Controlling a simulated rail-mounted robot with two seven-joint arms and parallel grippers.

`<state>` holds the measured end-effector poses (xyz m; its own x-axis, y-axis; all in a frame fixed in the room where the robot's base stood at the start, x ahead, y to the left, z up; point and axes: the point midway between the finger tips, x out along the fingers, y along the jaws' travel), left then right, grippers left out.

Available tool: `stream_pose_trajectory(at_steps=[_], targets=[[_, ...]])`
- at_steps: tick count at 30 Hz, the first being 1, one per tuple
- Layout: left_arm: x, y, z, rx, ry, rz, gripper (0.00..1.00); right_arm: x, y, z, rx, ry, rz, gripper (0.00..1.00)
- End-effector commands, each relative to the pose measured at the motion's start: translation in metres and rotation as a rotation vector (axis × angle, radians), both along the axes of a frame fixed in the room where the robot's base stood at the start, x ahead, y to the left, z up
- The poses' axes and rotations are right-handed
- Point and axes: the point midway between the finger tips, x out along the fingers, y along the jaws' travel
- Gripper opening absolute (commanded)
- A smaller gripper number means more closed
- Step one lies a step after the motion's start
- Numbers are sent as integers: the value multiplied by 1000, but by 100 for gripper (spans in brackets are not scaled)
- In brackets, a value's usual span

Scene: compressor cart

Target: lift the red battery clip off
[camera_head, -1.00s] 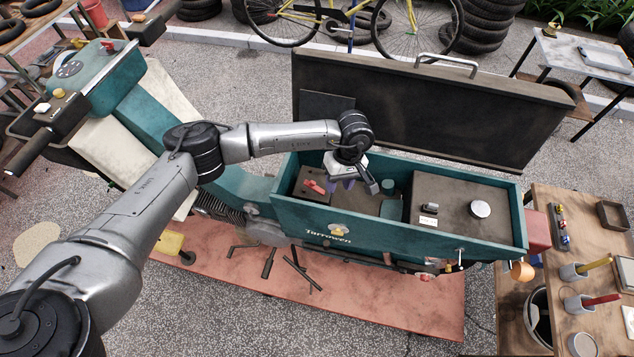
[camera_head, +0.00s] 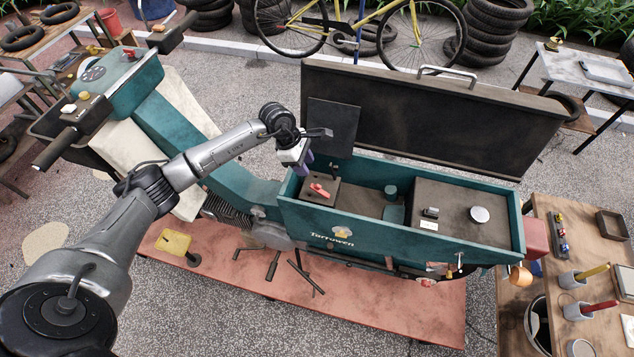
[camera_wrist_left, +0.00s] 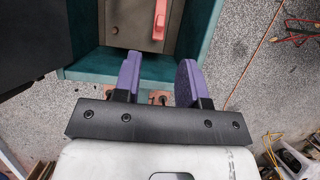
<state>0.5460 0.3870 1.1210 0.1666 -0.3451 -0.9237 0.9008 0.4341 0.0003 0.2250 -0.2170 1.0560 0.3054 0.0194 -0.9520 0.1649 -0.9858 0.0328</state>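The red battery clip (camera_head: 319,190) sits on top of the dark battery block (camera_head: 328,197) at the left end of the teal box (camera_head: 400,235). In the left wrist view the red clip (camera_wrist_left: 159,20) shows at the top, ahead of the fingers, on the brown block (camera_wrist_left: 125,22). My left gripper (camera_head: 302,168) is above the box's left end, behind and left of the clip and apart from it. Its purple fingers (camera_wrist_left: 160,85) are spread with nothing between them. My right gripper is in neither view.
The box's dark lid (camera_head: 430,120) stands open behind it, with a dark panel (camera_head: 333,128) near my left gripper. A wooden table (camera_head: 560,205) with cups stands at right.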

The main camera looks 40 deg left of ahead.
Motion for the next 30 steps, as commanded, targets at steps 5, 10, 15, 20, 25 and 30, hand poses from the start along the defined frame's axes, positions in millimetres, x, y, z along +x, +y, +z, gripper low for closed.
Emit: stream_pose_trajectory(at_steps=[5, 10, 15, 20, 25, 30], targets=[[5, -13, -32, -3, 4, 0, 38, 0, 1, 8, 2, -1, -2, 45], [10, -23, -57, -2, 3, 1, 38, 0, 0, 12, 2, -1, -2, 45], [14, -29, -76, -2, 2, 0, 38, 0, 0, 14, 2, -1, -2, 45], [15, -32, -85, 0, 0, -1, 38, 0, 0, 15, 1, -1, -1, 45], [16, -34, -89, 0, 0, -1, 38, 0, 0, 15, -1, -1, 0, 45], [16, -34, -89, 1, 1, -2, 38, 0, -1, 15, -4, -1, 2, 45]])
